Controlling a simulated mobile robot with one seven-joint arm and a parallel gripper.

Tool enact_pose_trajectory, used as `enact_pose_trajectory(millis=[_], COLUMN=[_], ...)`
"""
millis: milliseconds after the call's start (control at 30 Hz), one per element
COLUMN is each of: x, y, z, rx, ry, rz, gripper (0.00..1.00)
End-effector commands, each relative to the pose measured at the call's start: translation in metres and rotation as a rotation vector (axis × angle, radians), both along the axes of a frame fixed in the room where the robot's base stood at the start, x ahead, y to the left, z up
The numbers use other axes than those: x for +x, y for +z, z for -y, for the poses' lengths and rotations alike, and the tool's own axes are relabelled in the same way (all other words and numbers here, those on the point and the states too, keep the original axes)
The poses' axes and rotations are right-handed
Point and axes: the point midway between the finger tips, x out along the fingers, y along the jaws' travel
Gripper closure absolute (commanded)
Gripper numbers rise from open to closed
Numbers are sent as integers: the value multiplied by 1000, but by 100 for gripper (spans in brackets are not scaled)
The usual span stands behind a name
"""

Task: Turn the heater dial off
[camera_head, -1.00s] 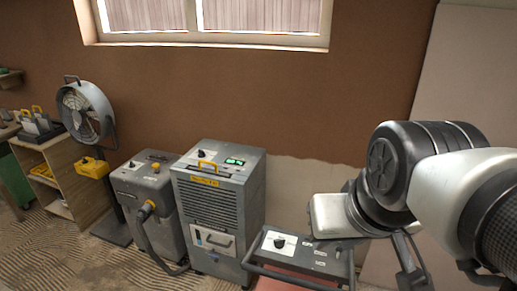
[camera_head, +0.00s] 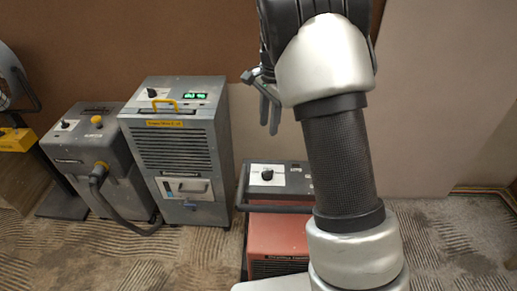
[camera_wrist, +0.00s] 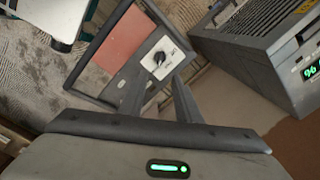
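The heater (camera_head: 277,226) is a low red box with a grey top and a dark bar handle, standing on the floor. Its black dial (camera_head: 267,174) sits on a white panel on the top; the pointer's setting is too small to read. My gripper (camera_head: 268,108) hangs above and behind the heater in the head view, apart from it. In the wrist view the dial (camera_wrist: 160,58) shows just beyond the fingertips, with the red side beside it. My gripper (camera_wrist: 162,82) is open and empty there, its two fingers apart. My arm hides the heater's right part in the head view.
A tall grey dehumidifier (camera_head: 180,150) with a green display stands left of the heater. A grey vacuum-like unit (camera_head: 85,150) with a hose (camera_head: 125,220) is farther left. The wall is close behind. Floor (camera_head: 450,240) at the right is clear.

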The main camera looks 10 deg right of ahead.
Motion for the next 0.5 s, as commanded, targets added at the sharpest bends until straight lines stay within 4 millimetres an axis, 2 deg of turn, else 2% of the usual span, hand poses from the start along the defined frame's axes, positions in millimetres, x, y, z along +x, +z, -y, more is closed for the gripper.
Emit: enact_pose_trajectory(millis=[33,100,367,500], x=[8,14,22,20], y=[-22,-38,-67,-91], z=[-1,-2,-3,-3], rx=[-12,-20,-32,-31], ry=[-28,-62,-104,-104], rz=[-17,-30,-47,-50], gripper=[70,70,70,70])
